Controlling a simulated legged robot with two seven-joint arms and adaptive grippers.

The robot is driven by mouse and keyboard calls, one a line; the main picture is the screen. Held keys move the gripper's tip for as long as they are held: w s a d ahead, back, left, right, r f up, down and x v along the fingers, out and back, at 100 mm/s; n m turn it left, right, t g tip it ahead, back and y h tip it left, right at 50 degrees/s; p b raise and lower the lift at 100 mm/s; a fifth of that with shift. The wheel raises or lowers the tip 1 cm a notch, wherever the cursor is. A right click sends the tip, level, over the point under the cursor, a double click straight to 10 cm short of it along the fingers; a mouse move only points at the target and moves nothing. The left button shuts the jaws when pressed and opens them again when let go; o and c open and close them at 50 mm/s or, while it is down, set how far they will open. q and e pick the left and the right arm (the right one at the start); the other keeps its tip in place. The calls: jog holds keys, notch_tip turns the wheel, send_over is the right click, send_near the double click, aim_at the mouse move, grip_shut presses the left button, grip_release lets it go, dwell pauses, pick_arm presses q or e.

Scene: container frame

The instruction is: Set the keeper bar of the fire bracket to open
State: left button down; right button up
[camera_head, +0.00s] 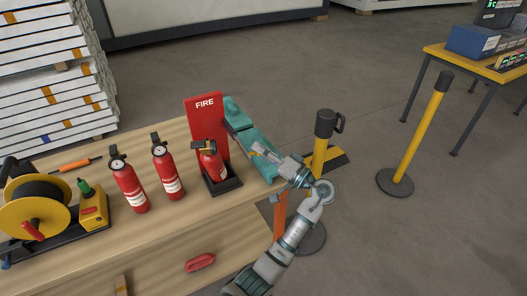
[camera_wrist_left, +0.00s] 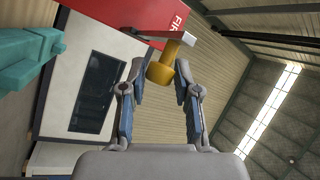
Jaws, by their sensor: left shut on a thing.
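The fire bracket (camera_head: 204,113) is a red panel marked FIRE with a dark base, standing on the wooden bench. A red extinguisher (camera_head: 212,166) stands upright in it, with a yellow and dark piece across its top. In the left wrist view the red panel (camera_wrist_left: 130,18) is at the top, with a yellow knob (camera_wrist_left: 162,74) in front of it, apparently the keeper bar's end. My left gripper (camera_head: 256,150) is right of the bracket. How far the bar is swung is unclear. My right gripper is out of view.
Two more extinguishers (camera_head: 129,184) (camera_head: 168,170) stand left of the bracket. A teal object (camera_head: 253,140) lies behind my gripper. A yellow cable reel (camera_head: 38,208) is at the far left. Yellow posts (camera_head: 322,140) (camera_head: 423,130) stand beyond the bench's right end.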

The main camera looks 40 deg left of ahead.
pick_arm(q)
jog(key=shift+w+a+f, duration=0.1)
jog(key=shift+a+f, duration=0.05)
jog(key=shift+f, duration=0.15)
jog(key=c, duration=1)
grip_release()
jog(key=shift+c, duration=0.2)
jog(key=shift+o, duration=0.7)
jog(key=shift+w+a+f, duration=0.15)
jog(key=shift+a, duration=0.25)
jog(key=shift+d+r, duration=0.2)
jog(key=v, duration=1.1)
jog(key=shift+d, duration=0.4)
jog(key=shift+f, duration=0.1)
